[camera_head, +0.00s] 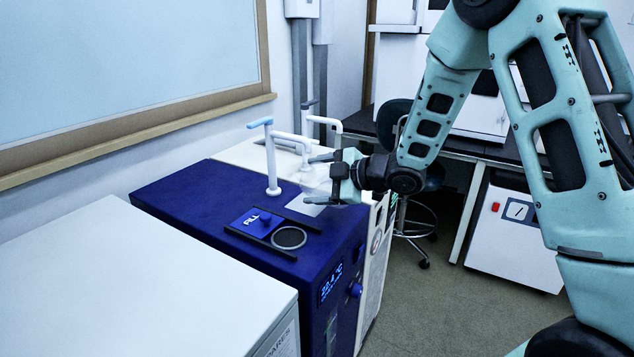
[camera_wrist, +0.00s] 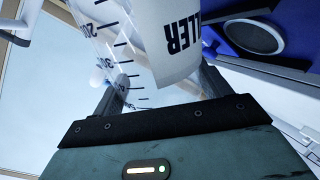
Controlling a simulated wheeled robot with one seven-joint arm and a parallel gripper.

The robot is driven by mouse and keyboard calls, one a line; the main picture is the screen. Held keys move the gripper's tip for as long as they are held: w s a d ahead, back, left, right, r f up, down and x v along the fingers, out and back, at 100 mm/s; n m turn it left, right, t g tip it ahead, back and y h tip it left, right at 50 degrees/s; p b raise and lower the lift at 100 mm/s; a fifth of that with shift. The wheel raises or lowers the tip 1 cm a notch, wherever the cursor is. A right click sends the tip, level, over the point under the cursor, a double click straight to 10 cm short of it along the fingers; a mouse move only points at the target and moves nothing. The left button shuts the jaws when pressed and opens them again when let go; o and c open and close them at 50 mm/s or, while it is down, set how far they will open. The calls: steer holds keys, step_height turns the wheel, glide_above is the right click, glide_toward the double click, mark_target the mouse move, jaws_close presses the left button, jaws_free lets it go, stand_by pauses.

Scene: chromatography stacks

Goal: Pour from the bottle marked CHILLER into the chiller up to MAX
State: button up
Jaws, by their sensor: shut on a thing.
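My gripper (camera_head: 324,180) is shut on a clear graduated bottle (camera_wrist: 118,42). In the wrist view its white label (camera_wrist: 175,45) shows the letters "LLER", and black volume marks run beside it. In the head view the bottle is faint between the fingers, so its tilt and liquid level are hard to tell. The dark blue chiller (camera_head: 190,205) stands below and left of my gripper. A round, mesh-like fill opening (camera_head: 289,238) is on its top, beside a blue lid marked FILL (camera_head: 257,222). The opening also shows in the wrist view (camera_wrist: 255,38). The front has a lit display (camera_head: 331,284); no MAX mark is readable.
A white cabinet (camera_head: 120,280) stands left of the chiller. White pipes (camera_head: 271,160) rise behind the opening, near my gripper. A cream unit (camera_head: 378,255) adjoins the chiller's far side. A dark stool (camera_head: 397,125) and bench (camera_head: 470,150) stand behind. Floor is open at right.

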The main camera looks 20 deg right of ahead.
mark_target(315, 195)
steer(key=shift+f+b, duration=0.15)
steer(key=shift+b, duration=0.2)
steer(key=shift+d+f+n+b, duration=0.1)
steer(key=shift+f+n+b, duration=0.05)
steer(key=shift+n+b, duration=0.25)
steer(key=shift+f+h+b, duration=0.15)
steer(key=shift+h+b, duration=0.2)
steer(key=shift+h, duration=0.05)
steer(key=shift+f+n+b, duration=0.25)
steer(key=shift+n+b, duration=0.05)
steer(key=shift+b, duration=0.25)
steer(key=shift+f+n+t+h+b, duration=0.3)
steer(key=shift+f+n+h+b, duration=0.85)
steer(key=shift+b, duration=2.1)
steer(key=shift+s+a+f+n+t+h+b, duration=0.15)
steer(key=shift+a+n+h+b, duration=0.2)
steer(key=shift+b, duration=1.4)
steer(key=shift+a+f+n+t+h+b, duration=0.15)
steer(key=shift+n+h+b, duration=0.25)
steer(key=shift+b, duration=1.3)
steer(key=shift+r, duration=0.3)
